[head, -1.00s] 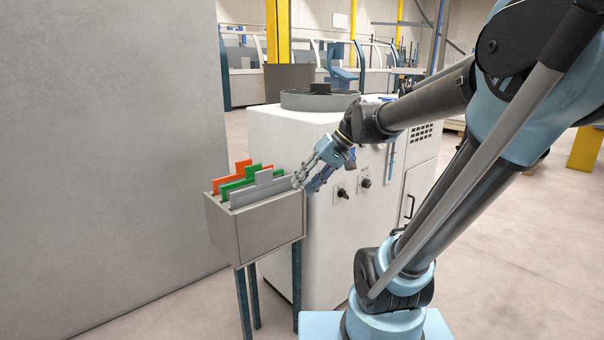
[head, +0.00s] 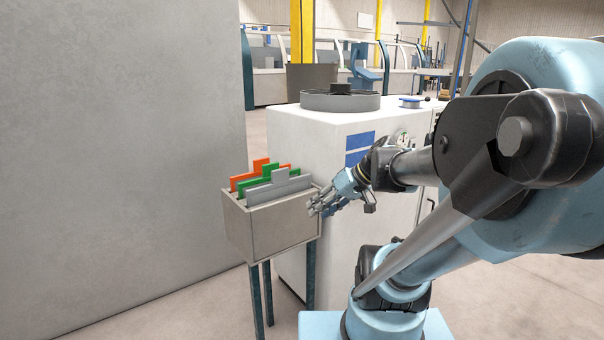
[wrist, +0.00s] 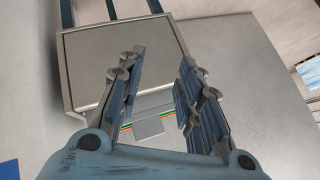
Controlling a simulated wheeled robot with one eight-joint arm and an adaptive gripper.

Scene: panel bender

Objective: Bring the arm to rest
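My gripper (head: 322,207) is at the right front of a beige box on legs in the head view, pointing left towards it. In the wrist view my gripper (wrist: 160,75) has its two fingers apart with nothing between them, so it is open. The box (head: 268,232) also fills the space beyond the fingers in the wrist view (wrist: 110,65). My arm is bent, with its elbow raised at the right of the head view.
Orange, green and grey plates (head: 280,184) stand upright in the box. A white cabinet (head: 310,150) with a round grey unit (head: 340,101) on top is behind my gripper. A large grey panel (head: 120,150) fills the left. Open floor (head: 510,305) shows at the lower right.

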